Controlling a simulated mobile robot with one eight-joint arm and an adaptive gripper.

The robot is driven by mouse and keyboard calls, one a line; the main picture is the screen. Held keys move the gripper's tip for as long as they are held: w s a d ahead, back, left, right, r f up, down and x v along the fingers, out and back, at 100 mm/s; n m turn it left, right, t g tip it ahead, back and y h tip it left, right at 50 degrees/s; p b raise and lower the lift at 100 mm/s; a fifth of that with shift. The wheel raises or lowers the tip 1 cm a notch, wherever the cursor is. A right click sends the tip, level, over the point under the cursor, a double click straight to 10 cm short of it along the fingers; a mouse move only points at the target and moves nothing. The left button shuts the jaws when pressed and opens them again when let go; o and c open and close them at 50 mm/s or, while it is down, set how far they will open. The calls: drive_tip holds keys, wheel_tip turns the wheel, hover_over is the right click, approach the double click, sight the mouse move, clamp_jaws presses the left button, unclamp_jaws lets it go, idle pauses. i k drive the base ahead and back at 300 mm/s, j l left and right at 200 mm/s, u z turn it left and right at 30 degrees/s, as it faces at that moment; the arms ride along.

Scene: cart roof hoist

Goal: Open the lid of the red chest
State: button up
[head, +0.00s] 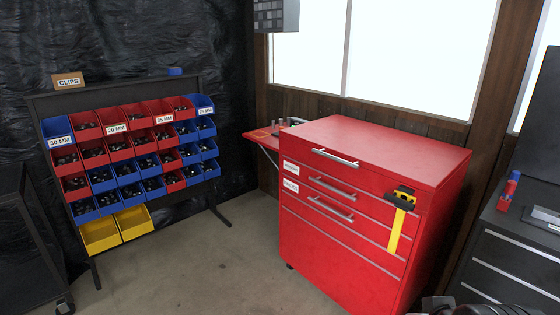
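The red chest (330,248) stands right of centre, angled, with its drawer front facing left and towards me. Its flat red lid (390,145) lies down on top, with no gap visible. A silver bar handle (335,157) is on the upper front just below the lid's edge. More silver handles (332,188) are on the drawers below, which look shut. No gripper fingers can be made out. Only a dark, cut-off shape (455,308) shows at the bottom edge, and I cannot tell what it is.
A black and yellow tape measure (402,197) hangs on the chest's front right. A red side shelf (262,144) juts out on the left. A bin rack (130,150) stands left; a dark cabinet (500,270) stands close on the right. The floor (220,260) between rack and chest is clear.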

sight(425, 163)
drive_tip(key=i+j+z, duration=0.25)
drive_tip(key=i+j, duration=0.7)
